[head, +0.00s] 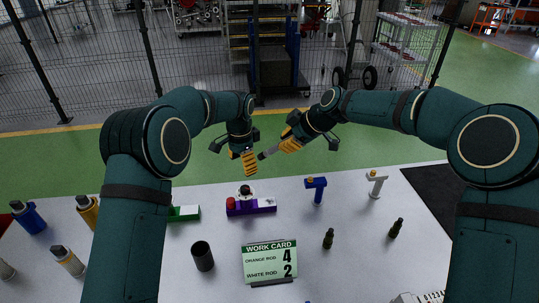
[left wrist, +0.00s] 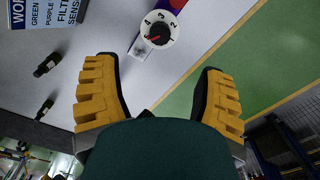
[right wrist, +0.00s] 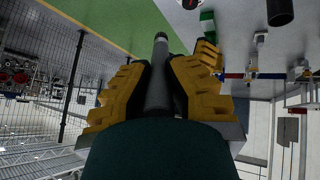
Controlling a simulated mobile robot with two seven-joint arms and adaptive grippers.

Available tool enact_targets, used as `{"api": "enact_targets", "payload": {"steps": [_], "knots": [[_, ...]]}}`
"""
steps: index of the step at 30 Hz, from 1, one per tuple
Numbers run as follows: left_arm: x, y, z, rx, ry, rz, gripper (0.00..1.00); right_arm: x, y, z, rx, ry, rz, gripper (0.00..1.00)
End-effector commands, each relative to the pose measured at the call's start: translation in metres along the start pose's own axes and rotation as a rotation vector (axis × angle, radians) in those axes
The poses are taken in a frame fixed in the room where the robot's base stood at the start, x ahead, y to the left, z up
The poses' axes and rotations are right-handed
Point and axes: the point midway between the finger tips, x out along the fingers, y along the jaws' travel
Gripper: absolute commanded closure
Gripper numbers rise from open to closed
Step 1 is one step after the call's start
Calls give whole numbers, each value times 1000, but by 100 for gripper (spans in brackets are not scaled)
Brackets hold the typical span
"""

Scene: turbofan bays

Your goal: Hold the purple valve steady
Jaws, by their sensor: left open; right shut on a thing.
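The purple valve (head: 262,207) sits near the table's far edge, with a red knob (head: 231,203) at its left end and a round dial (head: 246,191) behind it. My right gripper (head: 280,149) is shut on a dark grey rod (right wrist: 160,70), whose tip points towards my left gripper.
A green-and-white block (head: 184,213) is left. A work card (head: 269,261), dark cup (head: 203,256) and small dark bottles (head: 328,238) are nearer. A mesh fence (head: 90,75) stands behind.

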Motion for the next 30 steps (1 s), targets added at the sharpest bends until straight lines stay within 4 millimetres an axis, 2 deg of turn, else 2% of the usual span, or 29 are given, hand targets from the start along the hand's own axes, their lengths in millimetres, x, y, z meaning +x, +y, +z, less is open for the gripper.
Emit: {"api": "enact_targets", "payload": {"steps": [12,18,24,30], "knots": [[70,0,1,-1,-3,3,30,0,0,1,1,-2,1,100],[98,0,1,0,-3,2,30,0,0,0,1,-1,1,100],[112,0,1,0,-2,1,30,0,0,0,1,-1,1,100],[114,0,1,0,-1,1,30,0,0,0,1,-1,1,100]]}}
